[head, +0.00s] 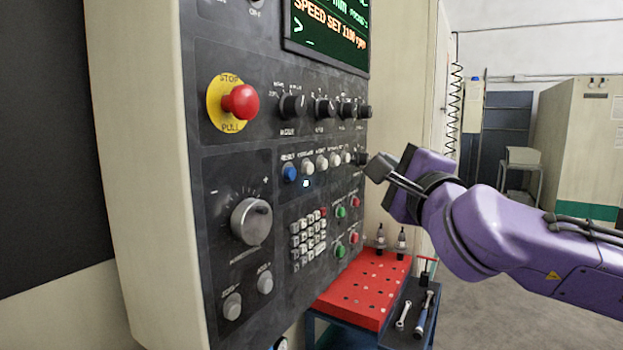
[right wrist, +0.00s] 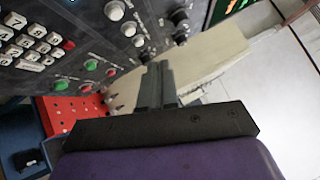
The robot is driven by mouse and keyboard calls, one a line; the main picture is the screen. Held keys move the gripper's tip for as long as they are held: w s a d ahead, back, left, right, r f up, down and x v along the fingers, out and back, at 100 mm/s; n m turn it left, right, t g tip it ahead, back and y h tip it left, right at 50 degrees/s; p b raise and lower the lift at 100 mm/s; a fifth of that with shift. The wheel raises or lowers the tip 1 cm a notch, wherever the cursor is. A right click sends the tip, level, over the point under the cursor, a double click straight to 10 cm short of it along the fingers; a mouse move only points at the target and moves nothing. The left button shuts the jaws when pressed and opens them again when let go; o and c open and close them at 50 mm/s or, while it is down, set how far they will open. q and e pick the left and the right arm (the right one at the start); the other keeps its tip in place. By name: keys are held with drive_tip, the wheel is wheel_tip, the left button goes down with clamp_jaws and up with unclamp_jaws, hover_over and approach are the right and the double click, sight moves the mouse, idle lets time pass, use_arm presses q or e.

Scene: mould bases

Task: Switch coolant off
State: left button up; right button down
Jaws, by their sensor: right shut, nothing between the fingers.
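The dark control panel (head: 220,165) fills the left and middle of the head view. A row of push buttons runs across it: a blue reset button (head: 290,173) and several white ones. The white button beside reset (head: 307,167) has a small label that seems to read coolant. A small light (head: 306,183) glows below it. My right gripper (head: 376,166) is shut and empty at the panel's right edge, near the right end of that row. In the right wrist view its closed fingers (right wrist: 156,86) show with white buttons (right wrist: 128,29) beyond them. My left gripper is not in view.
A red emergency stop (head: 241,102), several selector knobs (head: 292,105), a large dial (head: 251,221), a keypad (head: 308,239) and green and red buttons share the panel. A red perforated tray (head: 362,291) stands below. Free floor lies to the right.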

sight(308, 169)
drive_tip(key=m, duration=0.1)
drive_tip(key=s+f+m, duration=0.1)
drive_tip(key=m, duration=0.1)
drive_tip(key=a+f+m+g, duration=0.1)
drive_tip(key=m, duration=0.1)
drive_tip(key=shift+s+a, duration=0.1)
drive_tip(key=shift+s, duration=0.15)
drive_tip(key=w+a+p, duration=0.1)
drive_tip(key=w+a, duration=0.4)
drive_tip(key=a, duration=0.2)
drive_tip(key=shift+a, duration=0.2)
idle(1.8)
drive_tip(key=shift+w+a+p, duration=0.2)
drive_tip(key=shift+a+p, duration=0.1)
drive_tip(key=shift+a, duration=0.1)
